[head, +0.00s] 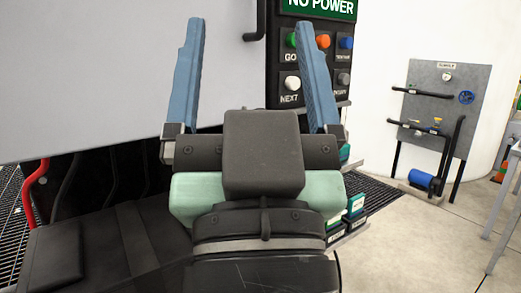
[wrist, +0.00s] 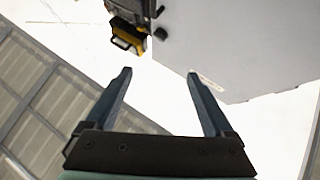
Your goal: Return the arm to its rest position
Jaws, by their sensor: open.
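My gripper (head: 254,50) fills the middle of the head view, with its two blue fingers spread wide and pointing up. Nothing is between the fingers. In the wrist view my gripper (wrist: 159,78) is also open and empty, with pale, bright background between its fingertips. The dark gripper body and green wrist part hide some of what lies behind them in the head view.
A large grey panel (head: 90,75) stands behind the gripper at left. A button panel (head: 316,65) with a green "NO POWER" sign (head: 320,8) is behind the right finger. A grey board with pipes (head: 445,78) stands at right. Pale floor (head: 400,235) is clear at lower right.

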